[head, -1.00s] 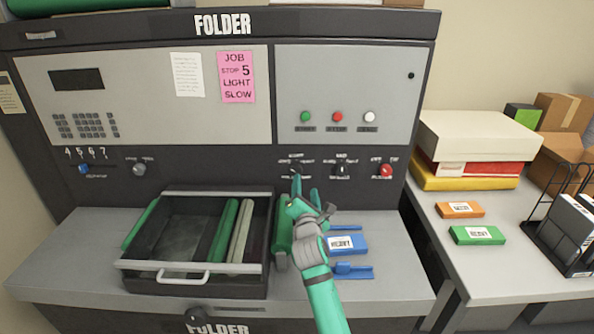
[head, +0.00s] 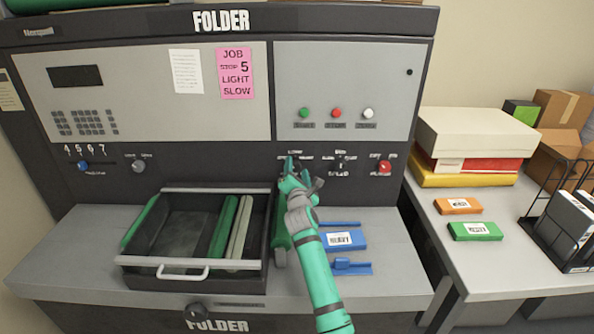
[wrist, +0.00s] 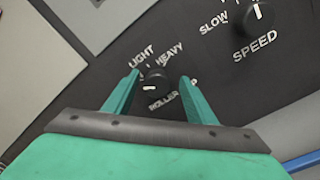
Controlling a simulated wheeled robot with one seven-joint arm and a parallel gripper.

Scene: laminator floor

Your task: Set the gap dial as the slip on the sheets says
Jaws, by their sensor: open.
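The gap dial (wrist: 155,80) is a black knob with LIGHT at its upper left, HEAVY at its upper right and a partly covered ROLLER label below. A short white mark shows on its lower left face; its exact setting is hard to tell. My gripper (wrist: 160,77) is open, with one green finger on each side of the dial; contact is not clear. In the head view my gripper (head: 291,164) is at the folder's lower panel and hides the dial. A pink slip (head: 236,74) on the folder reads JOB, STOP 5, LIGHT, SLOW.
The speed dial (wrist: 258,16) is right of the gap dial, with another red knob (head: 385,167) farther right. A black tray (head: 140,277) with green and pale bars stands below left. A blue HEAVY block (head: 345,240) lies below right. A side table holds boxes.

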